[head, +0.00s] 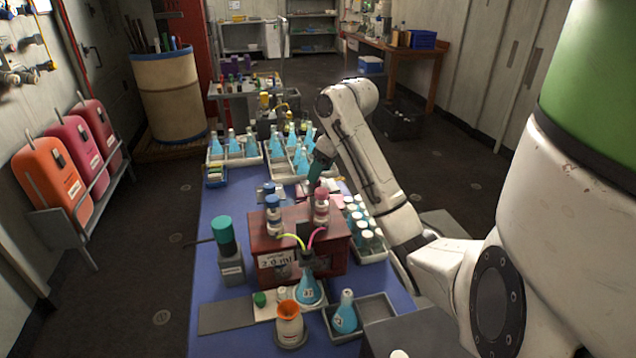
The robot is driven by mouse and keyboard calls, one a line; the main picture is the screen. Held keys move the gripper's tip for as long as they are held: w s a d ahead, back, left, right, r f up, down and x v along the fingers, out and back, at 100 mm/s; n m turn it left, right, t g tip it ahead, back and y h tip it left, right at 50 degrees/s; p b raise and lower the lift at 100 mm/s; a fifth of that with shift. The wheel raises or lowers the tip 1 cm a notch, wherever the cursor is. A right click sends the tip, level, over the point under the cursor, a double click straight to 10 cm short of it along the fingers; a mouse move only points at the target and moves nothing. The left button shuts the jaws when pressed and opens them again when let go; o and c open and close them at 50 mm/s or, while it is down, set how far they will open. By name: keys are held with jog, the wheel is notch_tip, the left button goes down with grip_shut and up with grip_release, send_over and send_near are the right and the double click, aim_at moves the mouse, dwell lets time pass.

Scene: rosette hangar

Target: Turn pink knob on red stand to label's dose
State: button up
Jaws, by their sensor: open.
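The red stand (333,262) is on the blue-topped table. Two white bottle-like dispensers stand on it, one with a blue top (271,200) and one with a pink knob (321,193). A white label (277,261) on the stand's front carries handwriting that looks like "2.0 ml", but it is too small to be sure. Pink and yellow tubes run from the dispensers to a head above a blue flask (308,288). My gripper (314,185) is open, close above and behind the pink knob. Its fingertips are small and partly hidden; I cannot tell whether they touch it.
A grey bottle with a teal cap (222,234) stands left of the stand. An orange-rimmed beaker (289,322) and a tray with a flask (372,317) are in front. Trays of blue flasks (235,150) stand behind.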

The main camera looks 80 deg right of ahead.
jog(key=shift+w+d+f+p, duration=0.1)
jog(key=shift+w+f+p, duration=0.2)
jog(key=shift+f, duration=0.3)
jog(key=shift+w+f, duration=0.25)
jog(key=shift+f, duration=0.45)
jog(key=c, duration=1)
